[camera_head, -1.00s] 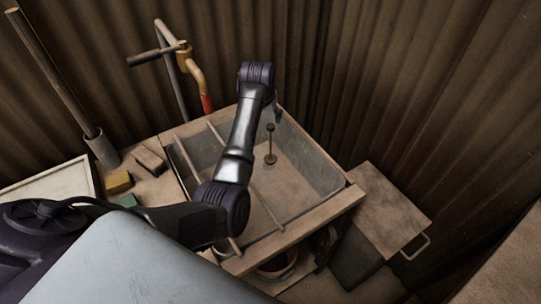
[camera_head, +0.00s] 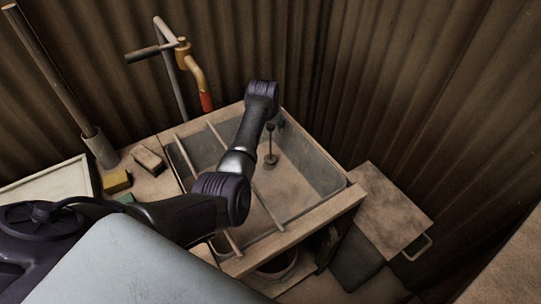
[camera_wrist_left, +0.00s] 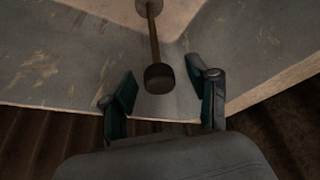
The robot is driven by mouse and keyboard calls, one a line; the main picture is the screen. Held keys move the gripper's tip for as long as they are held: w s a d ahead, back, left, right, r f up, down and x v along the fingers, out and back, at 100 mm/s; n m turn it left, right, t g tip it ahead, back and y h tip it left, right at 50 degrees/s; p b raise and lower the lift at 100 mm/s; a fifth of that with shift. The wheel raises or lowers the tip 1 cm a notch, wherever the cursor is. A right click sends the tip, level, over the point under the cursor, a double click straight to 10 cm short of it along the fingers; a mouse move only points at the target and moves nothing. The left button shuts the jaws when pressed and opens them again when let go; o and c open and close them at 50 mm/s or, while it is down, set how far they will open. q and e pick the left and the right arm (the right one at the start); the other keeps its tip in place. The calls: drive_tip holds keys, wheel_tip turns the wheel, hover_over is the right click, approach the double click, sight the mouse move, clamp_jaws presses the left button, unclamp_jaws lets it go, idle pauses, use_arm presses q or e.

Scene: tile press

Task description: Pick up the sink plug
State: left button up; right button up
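The sink plug (camera_head: 270,159) stands upright on the sink floor, with a thin rod rising to a dark knob. In the left wrist view the plug's dark knob (camera_wrist_left: 160,78) lies between and just beyond the fingers, with its rod running up to the round base at the top edge. My left gripper (camera_wrist_left: 162,72) is open, its two fingers on either side of the knob with gaps visible. In the head view my left gripper (camera_head: 276,119) is small, dark and mostly hidden by my wrist, close to the knob. My right gripper is not in view.
The sink (camera_head: 318,170) has a wooden rim and bars crossing its left part. A tap with a red end (camera_head: 206,100) stands behind it. A yellow block (camera_head: 116,181) and a brown block (camera_head: 147,158) lie left. A handled box (camera_head: 390,205) stands right.

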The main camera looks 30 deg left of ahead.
use_arm(q)
clamp_jaws()
idle(0.3)
